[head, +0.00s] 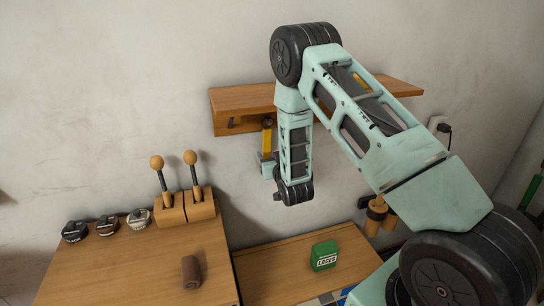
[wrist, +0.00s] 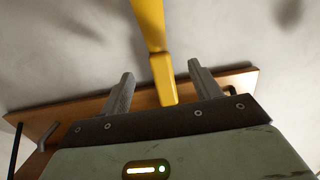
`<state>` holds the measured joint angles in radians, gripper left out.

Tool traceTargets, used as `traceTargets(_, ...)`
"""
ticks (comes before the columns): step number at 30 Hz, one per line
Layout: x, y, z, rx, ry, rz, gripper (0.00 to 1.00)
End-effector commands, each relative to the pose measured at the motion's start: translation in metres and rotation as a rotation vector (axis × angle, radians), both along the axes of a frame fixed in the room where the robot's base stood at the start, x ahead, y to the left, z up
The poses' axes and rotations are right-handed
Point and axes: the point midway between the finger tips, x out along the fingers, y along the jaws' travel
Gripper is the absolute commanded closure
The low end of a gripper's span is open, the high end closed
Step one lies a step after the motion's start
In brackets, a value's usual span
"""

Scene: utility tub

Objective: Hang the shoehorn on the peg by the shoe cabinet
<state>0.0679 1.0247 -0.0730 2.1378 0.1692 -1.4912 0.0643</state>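The yellow shoehorn (head: 267,139) is upright against the wall below the wooden rail shelf (head: 240,100). Its top meets a dark peg end (head: 267,122); I cannot tell whether it hangs there. A second peg (head: 232,122) to its left looks bare. My gripper (head: 267,162) is at the shoehorn's lower visible part, which it partly hides. In the wrist view, the shoehorn (wrist: 152,35) reaches between the fingers of my gripper (wrist: 161,88), which stand wide apart with a gap on each side. The rail (wrist: 75,112) lies behind.
Below left, a wooden cabinet top (head: 130,265) bears several small tins (head: 107,224), a brown roll (head: 191,272) and a block with two ball-topped levers (head: 185,208). A lower wooden top (head: 280,275) bears a green box (head: 324,255). My arm covers the rail's right part.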

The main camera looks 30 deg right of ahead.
Motion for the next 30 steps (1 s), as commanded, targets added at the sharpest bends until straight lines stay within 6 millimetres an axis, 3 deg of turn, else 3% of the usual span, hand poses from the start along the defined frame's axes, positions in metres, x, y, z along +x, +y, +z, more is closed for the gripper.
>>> traceTargets(8, -0.008, 0.002, -0.001, 0.001, 0.002, 0.0, 0.37)
traceTargets(24, -0.109, 0.032, 0.006, 0.001, 0.002, 0.002, 0.37)
traceTargets(30, -0.128, 0.037, 0.016, 0.001, 0.006, 0.001, 0.37)
